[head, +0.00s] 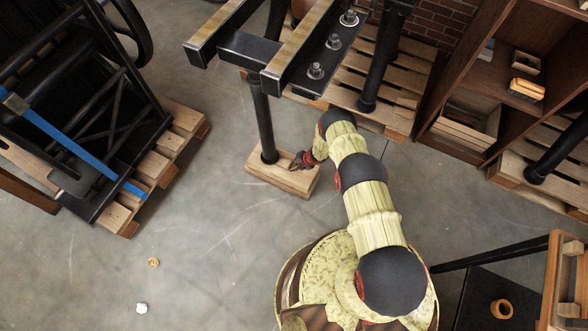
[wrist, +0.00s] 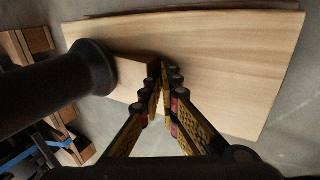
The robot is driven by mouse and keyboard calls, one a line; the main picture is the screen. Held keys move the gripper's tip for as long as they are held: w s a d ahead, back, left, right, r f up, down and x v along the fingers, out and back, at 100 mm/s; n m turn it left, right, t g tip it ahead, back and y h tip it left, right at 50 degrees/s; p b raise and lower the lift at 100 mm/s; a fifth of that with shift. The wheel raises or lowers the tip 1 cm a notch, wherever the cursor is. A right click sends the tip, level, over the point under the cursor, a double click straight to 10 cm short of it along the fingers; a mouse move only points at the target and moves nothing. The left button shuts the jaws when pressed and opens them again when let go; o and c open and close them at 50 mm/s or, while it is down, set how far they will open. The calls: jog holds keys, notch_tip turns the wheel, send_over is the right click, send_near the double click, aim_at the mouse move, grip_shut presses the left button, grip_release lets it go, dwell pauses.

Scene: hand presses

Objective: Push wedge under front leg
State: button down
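The front leg (head: 262,120) is a dark round post with a wider foot, standing over a pale wooden block (head: 283,178). The leg (wrist: 40,95) and the block (wrist: 230,60) also show in the wrist view. A small wooden wedge (wrist: 130,72) lies on the block between the leg's foot and my fingers. Its inner end meets the foot; how far it goes under is hidden. My gripper (wrist: 163,75) has its fingertips together at the wedge's outer end, not around it. In the head view my gripper (head: 297,162) is low over the block, right of the leg.
The press frame (head: 250,50) overhangs the leg. A pallet (head: 350,75) stands behind and a shelf (head: 475,85) at the right. Another pallet (head: 165,150) carries dark machinery at the left. Two small round items (head: 153,262) (head: 141,308) lie on otherwise open floor.

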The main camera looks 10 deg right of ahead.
jog(key=shift+w+a+r, duration=0.2)
jog(key=shift+w+a, duration=0.7)
dwell(0.4)
jog(key=shift+s+d, duration=0.1)
jog(key=shift+s+d+f, duration=0.15)
jog(key=shift+s+d, duration=0.85)
jog(key=shift+d, duration=0.15)
jog(key=a+p+v, duration=0.1)
jog(key=p+v, duration=0.4)
jog(key=v, duration=0.2)
jog(key=shift+w+r, duration=0.35)
jog(key=shift+r, duration=0.1)
